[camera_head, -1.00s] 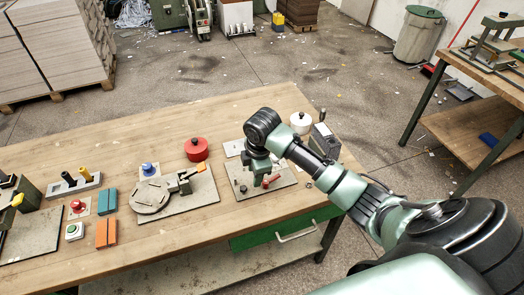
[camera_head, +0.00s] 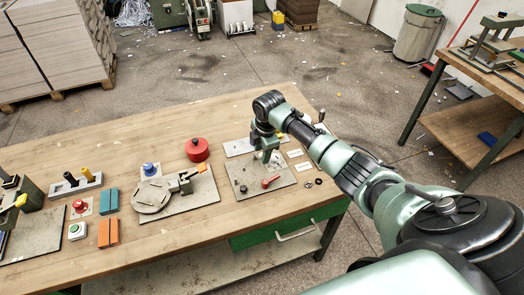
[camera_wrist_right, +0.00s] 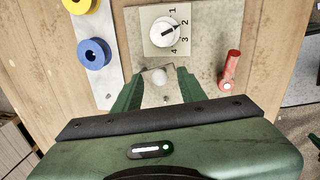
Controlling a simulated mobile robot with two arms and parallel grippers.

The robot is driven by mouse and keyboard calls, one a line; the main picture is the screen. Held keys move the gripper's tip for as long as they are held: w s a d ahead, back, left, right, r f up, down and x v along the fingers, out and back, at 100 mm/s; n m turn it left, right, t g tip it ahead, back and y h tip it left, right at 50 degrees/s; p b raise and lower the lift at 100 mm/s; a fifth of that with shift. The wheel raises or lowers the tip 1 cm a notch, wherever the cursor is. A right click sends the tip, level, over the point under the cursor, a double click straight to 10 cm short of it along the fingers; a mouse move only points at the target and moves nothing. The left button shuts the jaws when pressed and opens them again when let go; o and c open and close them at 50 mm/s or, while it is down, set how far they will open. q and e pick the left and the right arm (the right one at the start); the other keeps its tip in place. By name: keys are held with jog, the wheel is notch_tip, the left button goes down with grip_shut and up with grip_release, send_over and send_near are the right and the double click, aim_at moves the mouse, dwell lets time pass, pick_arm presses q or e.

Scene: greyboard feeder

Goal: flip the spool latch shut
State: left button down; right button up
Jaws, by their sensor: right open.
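My right gripper (camera_head: 266,150) is over the back of a grey plate (camera_head: 249,193) on the wooden bench. Beyond the knob is a white dial (camera_wrist_right: 166,32) numbered 1 to 4. A red lever (camera_wrist_right: 231,70) stands on the plate to the right, apart from the fingers; it also shows in the head view (camera_head: 270,182). I cannot tell which part is the spool latch. My left gripper is out of view.
A blue spool (camera_wrist_right: 94,53) and a yellow spool (camera_wrist_right: 78,4) sit on a pale strip (camera_wrist_right: 108,85) left of the dial plate. A red pot (camera_head: 197,150) and a round turntable (camera_head: 152,196) stand further left on the bench. Black rings (camera_head: 308,185) lie to the right.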

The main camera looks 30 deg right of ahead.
grip_shut()
